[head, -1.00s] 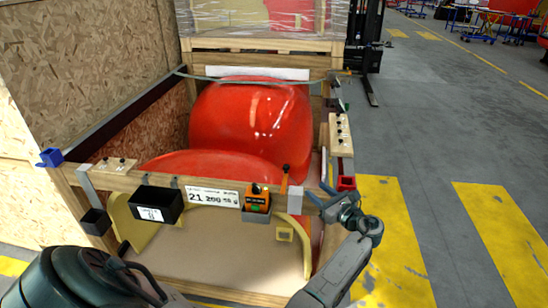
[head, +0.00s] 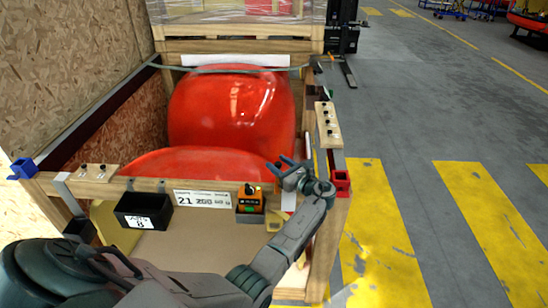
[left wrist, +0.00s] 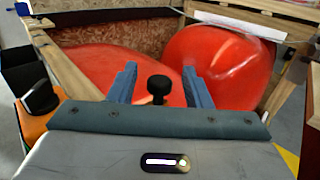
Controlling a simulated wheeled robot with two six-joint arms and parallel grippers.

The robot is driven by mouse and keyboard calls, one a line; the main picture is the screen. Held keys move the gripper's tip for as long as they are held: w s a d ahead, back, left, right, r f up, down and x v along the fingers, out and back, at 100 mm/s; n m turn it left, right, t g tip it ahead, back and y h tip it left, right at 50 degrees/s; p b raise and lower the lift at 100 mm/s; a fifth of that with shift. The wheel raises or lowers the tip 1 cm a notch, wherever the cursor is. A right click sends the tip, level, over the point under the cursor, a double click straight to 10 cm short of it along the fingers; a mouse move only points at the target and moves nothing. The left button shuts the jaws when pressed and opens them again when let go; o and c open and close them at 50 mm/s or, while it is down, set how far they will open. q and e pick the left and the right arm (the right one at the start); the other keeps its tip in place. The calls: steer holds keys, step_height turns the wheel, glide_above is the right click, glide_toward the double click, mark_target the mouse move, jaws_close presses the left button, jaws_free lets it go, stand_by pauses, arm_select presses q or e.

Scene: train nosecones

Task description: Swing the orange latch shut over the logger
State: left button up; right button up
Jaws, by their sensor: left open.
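The logger (head: 250,201) is an orange box with a green patch, in a holder on the crate's front rail. A dark knob shows at its top. My left gripper (head: 281,165) is open just right of the logger, above the rail. It hides most or all of the orange latch in the head view. In the left wrist view the open blue fingers (left wrist: 158,85) stand either side of a black knob (left wrist: 158,84), apart from it; this looks like the latch's knob. An orange part, likely the logger, shows at lower left (left wrist: 36,128). My right gripper is not in view.
The wooden crate's front rail (head: 120,185) carries a black bin (head: 143,213) and a white label (head: 203,199). Large red nosecones (head: 232,110) fill the crate behind. A red corner piece (head: 341,182) sits at the right post. Open floor lies to the right.

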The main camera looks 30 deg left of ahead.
arm_select(q)
steer(key=shift+x, duration=1)
steer(key=shift+a, duration=0.15)
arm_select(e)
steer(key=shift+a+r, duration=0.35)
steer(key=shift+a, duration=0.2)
